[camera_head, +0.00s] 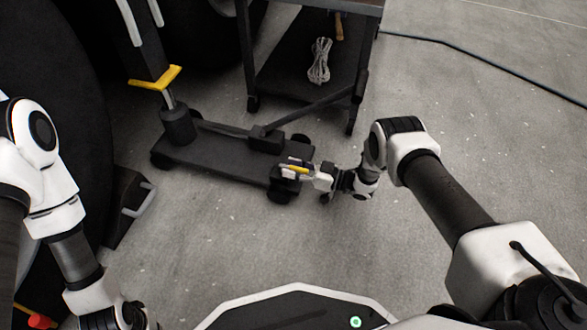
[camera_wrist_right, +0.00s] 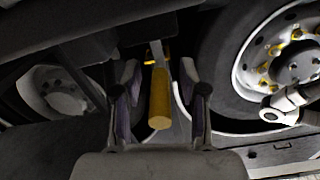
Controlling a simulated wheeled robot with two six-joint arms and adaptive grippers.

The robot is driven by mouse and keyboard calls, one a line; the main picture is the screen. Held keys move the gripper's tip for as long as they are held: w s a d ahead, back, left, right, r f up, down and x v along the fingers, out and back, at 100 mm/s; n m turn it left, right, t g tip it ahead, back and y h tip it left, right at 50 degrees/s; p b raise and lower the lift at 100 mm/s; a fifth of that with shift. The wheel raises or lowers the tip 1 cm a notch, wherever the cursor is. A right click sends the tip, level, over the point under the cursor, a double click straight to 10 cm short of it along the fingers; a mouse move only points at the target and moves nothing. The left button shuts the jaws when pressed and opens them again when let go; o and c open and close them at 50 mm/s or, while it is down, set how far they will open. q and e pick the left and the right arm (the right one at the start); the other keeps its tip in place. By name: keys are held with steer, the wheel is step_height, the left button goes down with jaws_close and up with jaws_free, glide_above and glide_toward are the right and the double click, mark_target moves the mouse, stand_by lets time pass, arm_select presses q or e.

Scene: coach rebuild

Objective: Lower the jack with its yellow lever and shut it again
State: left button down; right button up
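The jack (camera_head: 215,152) stands on the floor in the head view, a long dark wheeled base with an upright post at its left end. Its yellow lever (camera_head: 298,168) is at the base's right end, partly hidden by my right gripper (camera_head: 293,170). In the right wrist view the yellow lever (camera_wrist_right: 159,98) points toward the camera between the two fingers of my right gripper (camera_wrist_right: 159,82). Gaps show on both sides of the lever, so the fingers are open around it. My left arm is at the left edge; its gripper is out of view.
A dark cart (camera_head: 305,68) holding a coiled rope (camera_head: 319,62) stands behind the jack. A chock (camera_head: 128,208) with a grey handle lies by the large dark wheel (camera_head: 50,100) at left. A cable (camera_head: 480,60) crosses the floor. Floor in front of the jack is clear.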

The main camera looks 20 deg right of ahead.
jaws_close()
